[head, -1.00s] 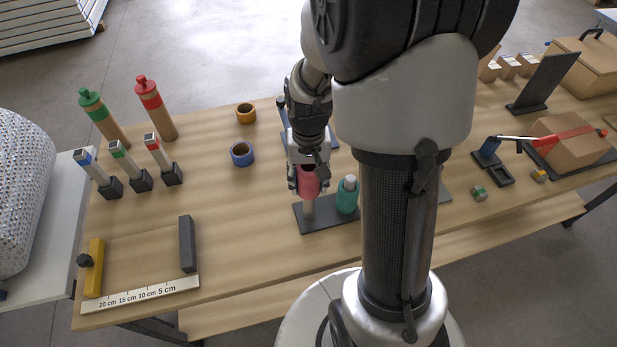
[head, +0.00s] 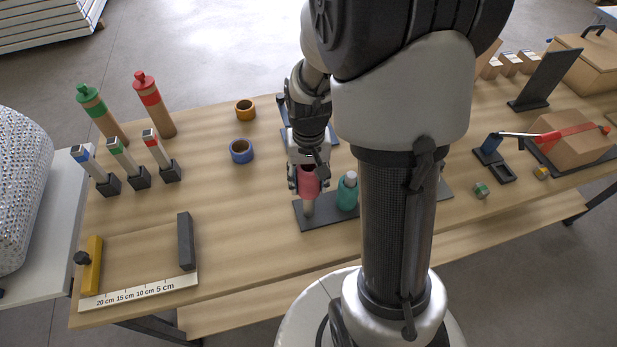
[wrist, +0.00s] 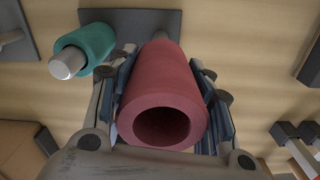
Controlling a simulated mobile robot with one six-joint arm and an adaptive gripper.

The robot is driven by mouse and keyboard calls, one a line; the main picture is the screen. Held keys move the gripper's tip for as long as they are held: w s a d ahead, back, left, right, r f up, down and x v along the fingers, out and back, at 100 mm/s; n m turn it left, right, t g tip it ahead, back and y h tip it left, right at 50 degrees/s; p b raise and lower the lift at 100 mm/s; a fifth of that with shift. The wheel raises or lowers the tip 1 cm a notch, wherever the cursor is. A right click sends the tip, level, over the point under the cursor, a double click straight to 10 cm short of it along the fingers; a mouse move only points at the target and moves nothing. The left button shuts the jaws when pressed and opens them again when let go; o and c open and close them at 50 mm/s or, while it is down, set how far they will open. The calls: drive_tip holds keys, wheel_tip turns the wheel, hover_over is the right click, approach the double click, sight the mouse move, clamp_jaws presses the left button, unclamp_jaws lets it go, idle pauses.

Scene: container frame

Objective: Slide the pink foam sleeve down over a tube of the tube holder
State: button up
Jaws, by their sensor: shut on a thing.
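The pink foam sleeve (head: 308,183) is upright in my gripper (head: 308,178), between its two fingers. In the wrist view the sleeve (wrist: 165,85) shows its open, dark bore toward the camera; no tube end is visible inside. The tube holder (head: 328,218) is a dark plate on the table. A pale tube (head: 308,208) on its left shows directly below the sleeve; how far the tube reaches into the sleeve is hidden. A teal sleeve (head: 347,196) sits around the neighbouring tube, whose pale top sticks out; it also shows in the wrist view (wrist: 88,45).
My arm hides the holder's right end. Blue tape (head: 241,151) and orange tape (head: 245,110) lie behind to the left. A dark block (head: 186,242) and a ruler (head: 140,291) are at front left. The table left of the holder is clear.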

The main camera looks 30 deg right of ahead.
drive_tip(key=shift+f+b, duration=3.7)
drive_tip(key=shift+f, duration=1.35)
idle(1.6)
drive_tip(key=o, duration=0.9)
drive_tip(key=shift+c, duration=0.2)
drive_tip(key=o, duration=0.6)
drive_tip(key=shift+c, duration=0.2)
